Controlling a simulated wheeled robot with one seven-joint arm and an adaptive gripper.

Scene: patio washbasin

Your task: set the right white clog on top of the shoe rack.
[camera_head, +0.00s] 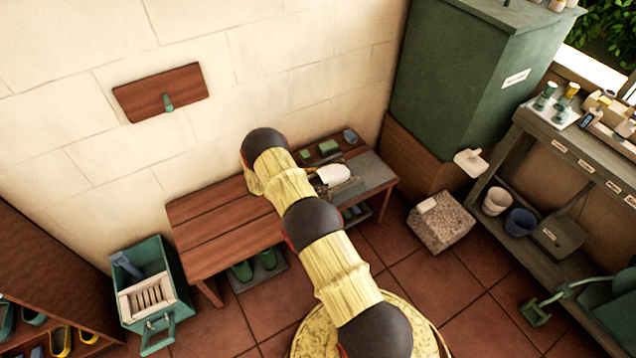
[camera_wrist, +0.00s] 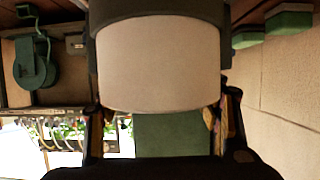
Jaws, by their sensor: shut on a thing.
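My gripper (camera_wrist: 160,112) is shut on a white clog, which fills the upper middle of the wrist view (camera_wrist: 158,65) between the two fingers. In the head view the white clog (camera_head: 333,175) shows just right of my wrist, over the right part of a wooden bench (camera_head: 205,220). My arm hides most of the gripper there, and I cannot tell whether the clog touches the bench. A wooden rack (camera_head: 45,270) with teal and yellow footwear on its shelves stands at the lower left. I cannot make out a second white clog.
Green blocks (camera_head: 328,147) lie at the back of the bench. Green shoes (camera_head: 266,259) stand beneath it. A teal crate (camera_head: 165,262) stands left of the bench, below a wall board (camera_head: 160,93). A stone block (camera_head: 440,222) and a green cabinet (camera_head: 470,80) stand to the right.

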